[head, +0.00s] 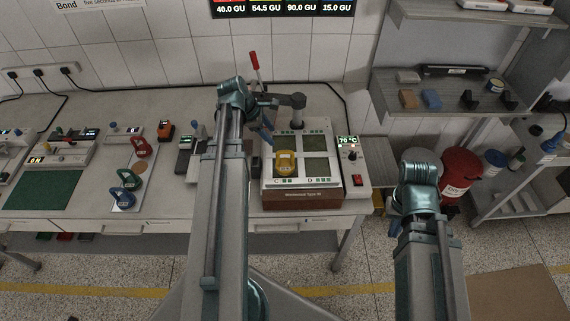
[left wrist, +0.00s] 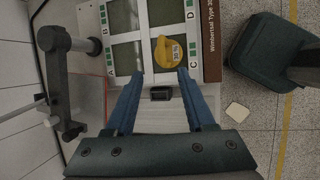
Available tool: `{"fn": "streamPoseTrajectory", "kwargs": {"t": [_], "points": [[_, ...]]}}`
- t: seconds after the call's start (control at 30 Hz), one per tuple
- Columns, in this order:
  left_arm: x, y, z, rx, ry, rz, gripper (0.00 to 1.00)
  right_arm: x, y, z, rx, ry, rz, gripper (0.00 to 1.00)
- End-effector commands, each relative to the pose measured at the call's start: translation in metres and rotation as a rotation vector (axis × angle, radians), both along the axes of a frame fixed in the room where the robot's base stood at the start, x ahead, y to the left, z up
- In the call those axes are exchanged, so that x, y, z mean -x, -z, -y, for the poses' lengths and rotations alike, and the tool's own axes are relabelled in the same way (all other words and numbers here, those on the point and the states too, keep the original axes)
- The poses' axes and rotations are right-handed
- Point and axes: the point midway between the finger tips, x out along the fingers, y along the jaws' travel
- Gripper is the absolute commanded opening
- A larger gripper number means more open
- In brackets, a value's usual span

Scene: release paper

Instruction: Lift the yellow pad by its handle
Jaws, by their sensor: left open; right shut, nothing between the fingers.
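The yellow pad (head: 285,162) sits on the front left square of the four-square plate (head: 328,178) and has a yellow handle. It also shows in the left wrist view (left wrist: 168,52), on the square by the letter C. My left gripper (head: 265,137) is open, above and to the left of the pad. In the left wrist view its two blue fingers (left wrist: 160,72) are spread, with the pad just beyond the tips and nothing between them. My right gripper (head: 393,228) is shut and empty, off the table to the right, and mostly hidden by its arm.
A grey swing arm on a post (head: 297,112) stands behind the plate. A temperature box (head: 348,145) is to its right.

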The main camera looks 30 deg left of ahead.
Motion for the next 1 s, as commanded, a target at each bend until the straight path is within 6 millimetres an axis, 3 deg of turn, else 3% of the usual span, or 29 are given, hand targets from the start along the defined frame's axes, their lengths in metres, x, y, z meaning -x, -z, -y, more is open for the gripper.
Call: {"fn": "streamPoseTrajectory", "kwargs": {"t": [0.53,1.0], "points": [[-0.026,0.072,0.017,-0.001,0.005,0.000,0.55,0.000,0.072,0.000,0.001,-0.006,0.001,0.00],[-0.031,0.087,0.023,-0.001,0.003,-0.001,0.55,0.000,0.087,0.000,0.002,-0.011,0.001,0.00]]}}
